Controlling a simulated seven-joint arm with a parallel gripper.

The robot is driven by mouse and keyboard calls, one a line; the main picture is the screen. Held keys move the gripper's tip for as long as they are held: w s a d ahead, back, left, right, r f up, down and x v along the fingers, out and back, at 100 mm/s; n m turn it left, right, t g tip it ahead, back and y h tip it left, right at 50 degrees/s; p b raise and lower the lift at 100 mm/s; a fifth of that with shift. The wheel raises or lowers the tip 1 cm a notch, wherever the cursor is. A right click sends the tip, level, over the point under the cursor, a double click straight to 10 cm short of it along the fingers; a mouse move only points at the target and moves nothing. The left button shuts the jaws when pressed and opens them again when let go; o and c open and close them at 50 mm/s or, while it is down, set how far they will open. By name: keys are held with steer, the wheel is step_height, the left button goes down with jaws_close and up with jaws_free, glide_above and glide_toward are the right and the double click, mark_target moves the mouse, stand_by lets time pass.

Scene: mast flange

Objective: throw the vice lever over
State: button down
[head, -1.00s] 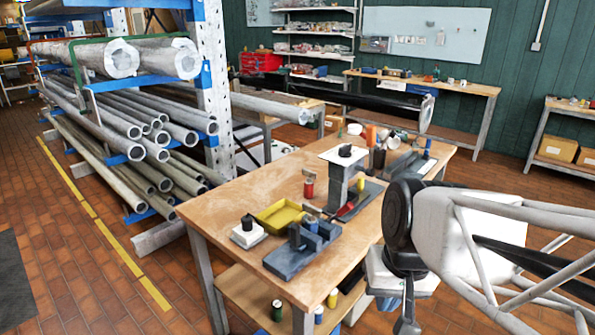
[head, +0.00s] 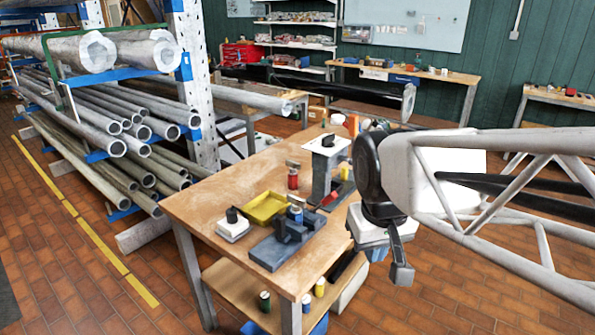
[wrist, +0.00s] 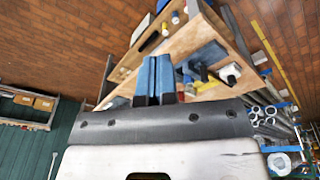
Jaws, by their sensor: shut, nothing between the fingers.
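The vice (head: 282,242) is a dark grey block with upright jaws on a flat base, near the front edge of the wooden bench (head: 195,205). A blue part shows at its back. My gripper (head: 401,272) is in the air to the right of the vice, past the bench's right side, pointing down and touching nothing. In the wrist view its two blue fingers (wrist: 153,80) are together and empty. The vice (wrist: 206,55) shows there beyond the fingers, partly behind them.
A yellow tray (head: 266,208) and a white block with a black knob (head: 232,226) lie left of the vice. A grey column with a white top (head: 322,175) and a red can (head: 293,179) stand behind it. A pipe rack (head: 190,95) is at the left.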

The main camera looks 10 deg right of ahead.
steer(key=w+a+r+n+g+h, duration=0.2)
steer(key=w+n+g, duration=0.3)
steer(key=w, duration=3.1)
steer(key=w+a+f+n, duration=0.1)
steer(key=w+f, duration=0.1)
steer(key=w, duration=0.4)
steer(key=w+a+f+n+h, duration=0.1)
steer(key=w+f+n, duration=0.1)
steer(key=w, duration=0.5)
steer(key=shift+f+g, duration=0.4)
steer(key=shift+f, duration=0.35)
steer(key=shift+s+f, duration=0.1)
glide_above(322, 204)
steer(key=w, duration=0.2)
step_height(322, 204, down, 10)
steer(key=shift+s+a+f, duration=0.1)
steer(key=shift+a, duration=0.05)
steer(key=shift+s+d+f, duration=0.4)
steer(key=shift+s+f, duration=0.05)
